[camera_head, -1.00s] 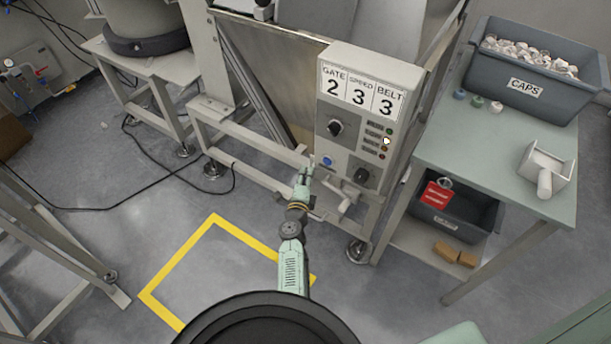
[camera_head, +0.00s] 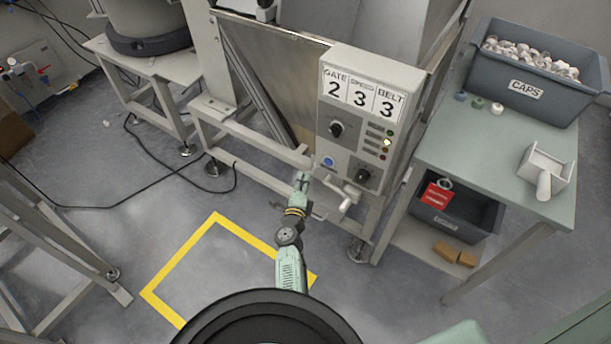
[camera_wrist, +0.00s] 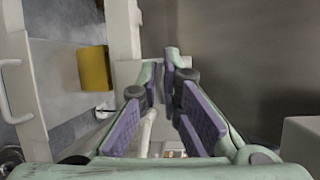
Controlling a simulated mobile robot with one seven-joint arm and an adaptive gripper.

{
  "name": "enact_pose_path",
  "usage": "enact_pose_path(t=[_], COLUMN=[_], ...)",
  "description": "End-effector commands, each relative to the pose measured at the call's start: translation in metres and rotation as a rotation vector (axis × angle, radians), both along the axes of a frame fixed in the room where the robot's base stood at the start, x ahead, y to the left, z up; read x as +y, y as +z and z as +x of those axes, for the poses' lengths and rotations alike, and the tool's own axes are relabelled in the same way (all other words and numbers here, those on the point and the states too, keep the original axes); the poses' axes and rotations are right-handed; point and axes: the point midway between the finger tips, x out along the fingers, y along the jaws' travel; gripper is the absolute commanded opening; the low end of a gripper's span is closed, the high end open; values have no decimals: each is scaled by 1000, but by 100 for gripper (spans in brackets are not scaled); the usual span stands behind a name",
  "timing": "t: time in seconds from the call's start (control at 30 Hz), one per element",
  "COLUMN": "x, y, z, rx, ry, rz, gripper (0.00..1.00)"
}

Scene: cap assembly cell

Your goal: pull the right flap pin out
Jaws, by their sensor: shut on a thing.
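My gripper (camera_head: 304,176) is in front of the machine frame, just below and left of the control panel's blue button. In the wrist view my gripper (camera_wrist: 168,75) has its two purple-padded fingers drawn together at the tips. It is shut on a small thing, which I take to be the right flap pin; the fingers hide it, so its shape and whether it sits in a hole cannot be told. A pale rod shows lower down between the fingers in the wrist view.
The control panel (camera_head: 361,120) stands just above my gripper. A white crank handle (camera_head: 346,197) sticks out close to its right. The green table (camera_head: 480,150) with the caps bin (camera_head: 525,75) is at the right. The floor inside the yellow outline (camera_head: 215,270) is clear.

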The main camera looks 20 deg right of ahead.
Motion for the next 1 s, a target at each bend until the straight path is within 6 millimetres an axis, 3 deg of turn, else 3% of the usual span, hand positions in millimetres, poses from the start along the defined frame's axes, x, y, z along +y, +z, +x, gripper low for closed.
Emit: enact_pose_path(t=[0.1, 0.13, 0.4, 0.73, 1.0], x=[1, 1, 0, 1, 19], y=[-7, -7, -5, -2, 2], z=[-2, -2, -1, -3, -37], rx=[7, 7, 4, 1, 4], ry=[2, 2, 0, -1, 0], rz=[9, 9, 5, 2, 1], gripper=[0, 7, 25, 25, 25])
